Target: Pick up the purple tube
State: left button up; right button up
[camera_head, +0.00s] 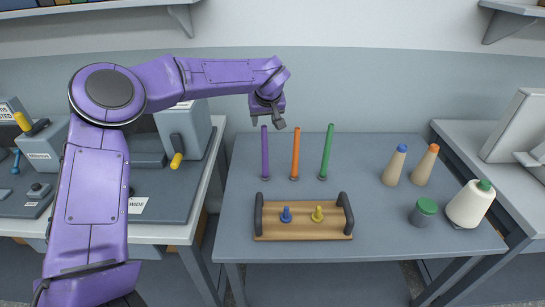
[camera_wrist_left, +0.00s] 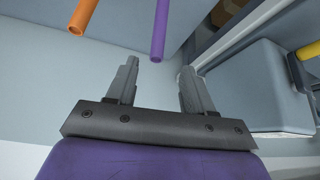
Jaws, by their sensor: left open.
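The purple tube (camera_head: 265,153) stands upright on the grey table, leftmost of three tubes. My left gripper (camera_head: 273,118) is open above and close to the top of the purple tube in the head view. In the left wrist view, the purple tube (camera_wrist_left: 159,25) shows at the top, beyond the open, empty fingers (camera_wrist_left: 158,75) and nearly in line with the gap between them. The orange tube (camera_head: 295,155) stands to its right and also shows in the wrist view (camera_wrist_left: 84,14). My right gripper is in neither view.
A green tube (camera_head: 327,152) stands right of the orange one. A wooden tray (camera_head: 302,232) with dark handles holds a blue and a yellow peg in front. A grey machine (camera_head: 185,135) is at left.

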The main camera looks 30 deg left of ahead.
aim_at(264, 135)
pick_arm(q)
jog(key=p+x, duration=0.1)
jog(key=x, duration=0.2)
jog(key=p+x, duration=0.1)
jog(key=x, duration=0.2)
jog(key=p+x, duration=0.1)
jog(key=x, duration=0.3)
jog(key=shift+s+d+f, duration=0.1)
jog(key=shift+d+f, duration=0.05)
jog(key=shift+d, duration=0.15)
jog(key=shift+w+a+f, duration=0.15)
jog(key=shift+w+f, duration=0.1)
jog(key=shift+f, duration=0.2)
jog(key=shift+s+r, duration=0.1)
grip_shut()
